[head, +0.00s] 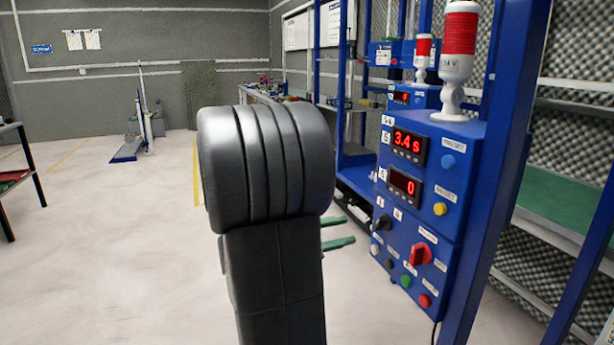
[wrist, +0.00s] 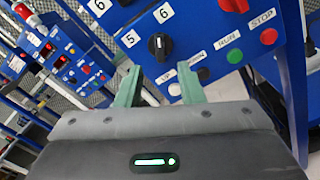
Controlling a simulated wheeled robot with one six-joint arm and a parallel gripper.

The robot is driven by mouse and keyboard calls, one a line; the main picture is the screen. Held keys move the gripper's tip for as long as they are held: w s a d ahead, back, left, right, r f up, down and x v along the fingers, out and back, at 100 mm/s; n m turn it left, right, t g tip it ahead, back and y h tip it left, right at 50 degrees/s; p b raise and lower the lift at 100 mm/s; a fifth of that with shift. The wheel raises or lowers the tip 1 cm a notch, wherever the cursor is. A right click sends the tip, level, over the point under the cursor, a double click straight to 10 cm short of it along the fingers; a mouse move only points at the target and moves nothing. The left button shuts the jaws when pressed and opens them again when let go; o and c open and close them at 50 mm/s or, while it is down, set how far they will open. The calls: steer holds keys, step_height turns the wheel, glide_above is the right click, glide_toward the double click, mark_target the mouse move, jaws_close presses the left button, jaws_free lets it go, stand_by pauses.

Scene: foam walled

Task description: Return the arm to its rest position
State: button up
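My gripper (wrist: 160,76) shows in the wrist view with two green fingers spread apart and nothing between them. It is open. The fingers point toward the blue control panel (wrist: 125,12), near its black rotary knob (wrist: 160,46); I cannot tell the exact gap. In the head view my gripper (head: 350,231) shows only as two green fingertips past the right side of my dark arm, left of the blue control panel (head: 455,160). The rest of the gripper is hidden behind the arm.
The panel carries a red rotary switch (head: 420,255), a green button (head: 405,281), a red button (head: 425,300) and displays reading 3.4 s and 0. A red-and-white signal lamp (head: 459,45) stands on top. A blue post (head: 500,170) rises at right. Open floor (head: 120,250) lies left.

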mark_target(376, 224)
steer(key=shift+b+x, duration=0.75)
steer(key=shift+x, duration=3.5)
steer(key=shift+a, duration=0.15)
